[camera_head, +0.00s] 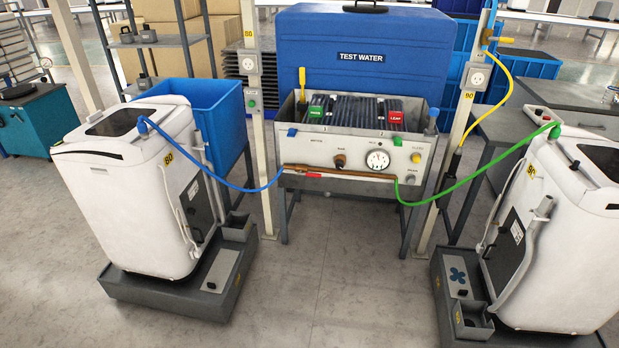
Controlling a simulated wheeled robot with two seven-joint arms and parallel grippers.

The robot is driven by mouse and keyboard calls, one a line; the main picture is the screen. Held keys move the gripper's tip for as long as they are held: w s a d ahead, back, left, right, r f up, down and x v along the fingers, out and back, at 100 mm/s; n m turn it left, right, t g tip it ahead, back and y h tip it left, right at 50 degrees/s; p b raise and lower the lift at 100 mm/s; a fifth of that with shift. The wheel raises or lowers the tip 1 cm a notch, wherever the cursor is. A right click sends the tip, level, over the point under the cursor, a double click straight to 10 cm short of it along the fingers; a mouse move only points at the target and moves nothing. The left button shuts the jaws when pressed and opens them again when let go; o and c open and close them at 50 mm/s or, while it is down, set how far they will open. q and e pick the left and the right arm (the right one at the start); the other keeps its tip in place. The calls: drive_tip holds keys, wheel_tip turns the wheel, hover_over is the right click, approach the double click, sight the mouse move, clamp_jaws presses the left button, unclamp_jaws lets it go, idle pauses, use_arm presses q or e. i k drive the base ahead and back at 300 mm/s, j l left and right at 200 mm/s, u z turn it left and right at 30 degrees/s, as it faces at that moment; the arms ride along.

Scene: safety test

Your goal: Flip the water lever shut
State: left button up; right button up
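The blue tank marked TEST WATER (362,57) stands at the back middle, behind a grey test panel (350,143). A yellow lever-like handle (500,40) sticks out sideways near the top of the right post, by a yellow hose (507,85). A small upright yellow handle (301,77) stands at the panel's left end. I cannot tell for certain which one is the water lever. Neither of my grippers is in view.
White washing machines stand at left (130,185) and right (560,235) on dark bases. A blue hose (235,186) and a green hose (445,193) run from them to the panel. The grey floor (335,285) in front of the panel is clear.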

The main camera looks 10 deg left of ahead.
sight(310, 175)
drive_tip(key=i+z, duration=0.15)
drive_tip(key=i, duration=0.5)
drive_tip(key=i+j+z, duration=0.15)
drive_tip(key=i, duration=0.45)
drive_tip(key=i+j+z, duration=0.15)
drive_tip(key=i, duration=0.5)
